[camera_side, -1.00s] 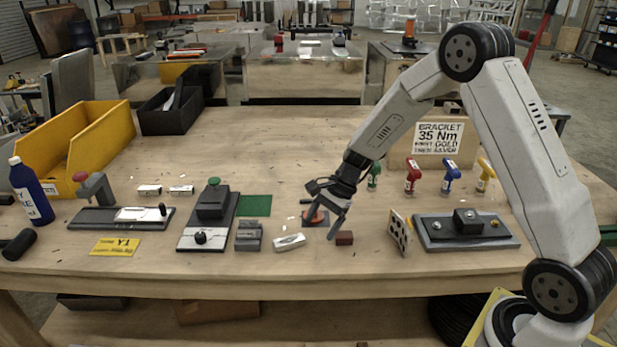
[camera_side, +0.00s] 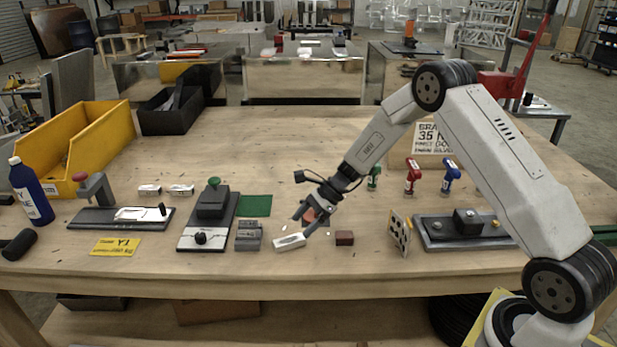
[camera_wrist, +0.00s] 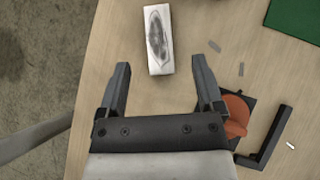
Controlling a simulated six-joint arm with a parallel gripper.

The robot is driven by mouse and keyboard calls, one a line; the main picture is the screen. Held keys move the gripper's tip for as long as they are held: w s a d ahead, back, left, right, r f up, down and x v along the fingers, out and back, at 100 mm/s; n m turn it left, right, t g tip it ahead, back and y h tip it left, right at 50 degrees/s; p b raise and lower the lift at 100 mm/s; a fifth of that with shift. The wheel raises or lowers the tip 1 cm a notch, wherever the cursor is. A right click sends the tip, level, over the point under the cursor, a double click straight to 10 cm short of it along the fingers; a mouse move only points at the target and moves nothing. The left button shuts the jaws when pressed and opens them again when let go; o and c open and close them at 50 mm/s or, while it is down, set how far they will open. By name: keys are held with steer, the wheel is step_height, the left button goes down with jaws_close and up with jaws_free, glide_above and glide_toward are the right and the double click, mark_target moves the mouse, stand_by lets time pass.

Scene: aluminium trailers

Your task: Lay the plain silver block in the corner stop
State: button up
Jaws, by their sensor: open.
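A silver block (camera_side: 289,242) lies flat on the bench near its front edge. In the wrist view the silver block (camera_wrist: 153,62) shows a dark smudged oval on its top face. My gripper (camera_side: 303,223) is open and empty, low over the bench just beside and above the block. In the wrist view the block lies beyond the gap between my fingertips (camera_wrist: 161,72), apart from both. A black L-shaped corner stop (camera_wrist: 281,133) lies right of my gripper, with an orange round piece (camera_wrist: 235,114) beside it. In the side view my gripper mostly hides the stop.
Grey blocks (camera_side: 248,236) and a clamp fixture (camera_side: 205,232) stand to the left. Two more small silver blocks (camera_side: 149,190) (camera_side: 181,190) lie farther left. The bench behind is mostly clear.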

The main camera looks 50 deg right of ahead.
mark_target(289, 239)
steer(key=shift+x, duration=2.75)
steer(key=shift+s, duration=0.1)
jaws_close()
